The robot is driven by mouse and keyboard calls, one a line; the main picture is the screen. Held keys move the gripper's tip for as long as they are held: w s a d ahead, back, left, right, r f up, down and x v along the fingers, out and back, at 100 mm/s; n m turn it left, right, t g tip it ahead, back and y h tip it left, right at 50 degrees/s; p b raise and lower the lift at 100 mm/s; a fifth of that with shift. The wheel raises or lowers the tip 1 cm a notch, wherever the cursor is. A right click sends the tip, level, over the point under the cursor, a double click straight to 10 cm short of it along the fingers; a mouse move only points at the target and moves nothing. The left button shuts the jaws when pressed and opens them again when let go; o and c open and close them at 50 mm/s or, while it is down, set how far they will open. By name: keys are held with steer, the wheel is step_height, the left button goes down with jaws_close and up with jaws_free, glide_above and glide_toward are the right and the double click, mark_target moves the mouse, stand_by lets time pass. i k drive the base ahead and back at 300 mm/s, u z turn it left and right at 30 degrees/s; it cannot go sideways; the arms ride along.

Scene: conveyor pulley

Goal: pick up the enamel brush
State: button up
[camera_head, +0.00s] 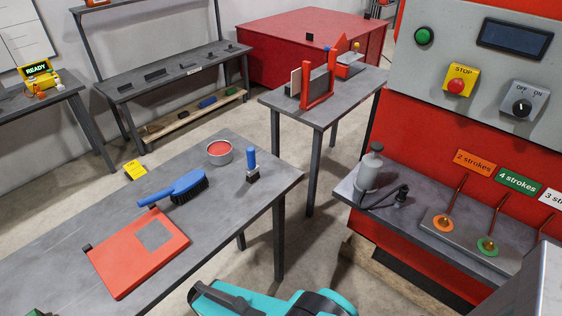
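A small upright brush (252,167) with a blue handle and dark lower end stands near the far right end of the grey table. It looks like the enamel brush, as it is beside a round tin (219,152) with red contents. A larger blue-handled brush (176,189) with black bristles lies to the left on the same table. Teal and dark parts of my arm show at the bottom edge, in front of the table. My gripper's fingertips are not in view, and nothing shows whether it holds anything.
A red flat board (120,265) with a grey patch lies at the table's front. A yellow tag (135,170) sits by the far edge. At right, a grey shelf (380,215) holds a grey bottle (368,172) below a red panel. Bare floor separates table and shelf.

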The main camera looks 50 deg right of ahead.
mark_target(252, 173)
steer(key=z, duration=1.15)
steer(key=k, duration=0.95)
steer(key=i, duration=0.85)
